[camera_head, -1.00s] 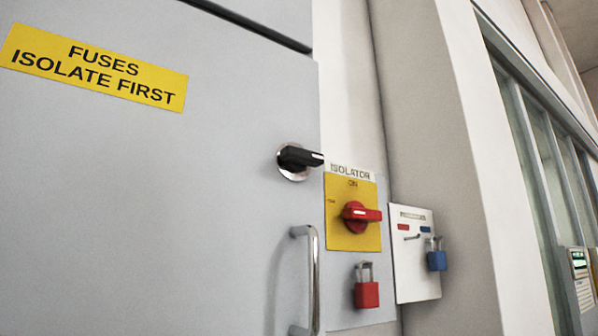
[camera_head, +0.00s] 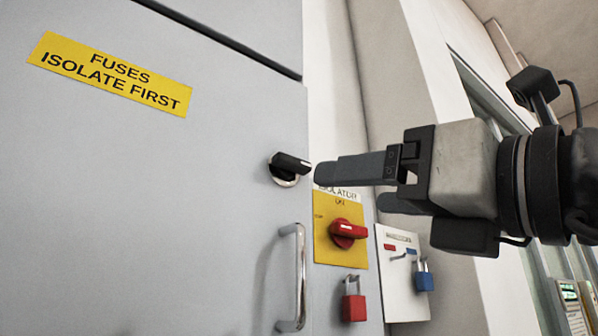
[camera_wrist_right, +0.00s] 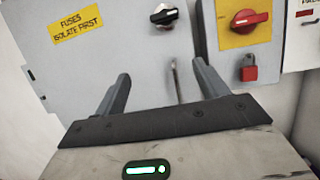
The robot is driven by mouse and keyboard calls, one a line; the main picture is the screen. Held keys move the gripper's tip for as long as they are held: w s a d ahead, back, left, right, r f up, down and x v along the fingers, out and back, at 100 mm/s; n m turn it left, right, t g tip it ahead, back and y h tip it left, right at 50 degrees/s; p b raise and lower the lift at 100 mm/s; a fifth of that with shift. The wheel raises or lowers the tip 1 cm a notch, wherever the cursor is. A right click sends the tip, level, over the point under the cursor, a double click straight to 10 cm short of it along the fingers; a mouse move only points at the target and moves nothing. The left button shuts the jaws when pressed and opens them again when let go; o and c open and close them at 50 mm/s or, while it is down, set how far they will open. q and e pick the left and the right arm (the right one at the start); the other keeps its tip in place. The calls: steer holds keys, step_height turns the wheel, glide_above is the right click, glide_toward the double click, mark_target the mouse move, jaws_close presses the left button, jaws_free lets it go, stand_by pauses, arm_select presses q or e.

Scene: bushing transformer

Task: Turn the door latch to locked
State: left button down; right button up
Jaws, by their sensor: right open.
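The door latch (camera_head: 290,165) is a black knob handle on a round silver base, on the grey cabinet door (camera_head: 150,220). Its handle points right and slightly down in the head view. It also shows at the top of the right wrist view (camera_wrist_right: 166,16). My right gripper (camera_head: 345,185) comes in from the right in the head view. Its fingertips are just right of the latch, apart from it in the picture. In the right wrist view its two fingers (camera_wrist_right: 160,80) are spread with nothing between them. My left gripper is not in view.
A vertical silver door handle (camera_head: 299,275) stands out below the latch. Right of the door are a yellow isolator panel with a red rotary switch (camera_head: 347,231), a red padlock (camera_head: 354,306), and a white board (camera_head: 402,300) with a blue padlock (camera_head: 424,279).

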mark_target(297, 164)
steer(key=w+a+r+p, duration=0.1)
steer(key=w+a+r, duration=0.1)
steer(key=w, duration=0.1)
steer(key=w+a+r+t+p, duration=0.1)
steer(key=w+a+r+p, duration=0.1)
steer(key=w+r, duration=0.1)
steer(key=w+a+r+m+t+h+p, duration=0.1)
steer(key=w+a+r+p, duration=0.1)
steer(key=w+r, duration=0.1)
steer(key=shift+w+a+r, duration=0.15)
steer(key=shift+w+a, duration=0.05)
steer(key=shift+w, duration=0.1)
steer(key=shift+w+a+r, duration=0.1)
steer(key=shift+w+a, duration=0.15)
steer(key=shift+w, duration=0.1)
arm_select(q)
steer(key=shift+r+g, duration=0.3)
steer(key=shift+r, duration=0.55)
arm_select(e)
steer(key=c, duration=0.9)
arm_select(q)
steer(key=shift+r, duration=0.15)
arm_select(e)
steer(key=shift+c, duration=0.4)
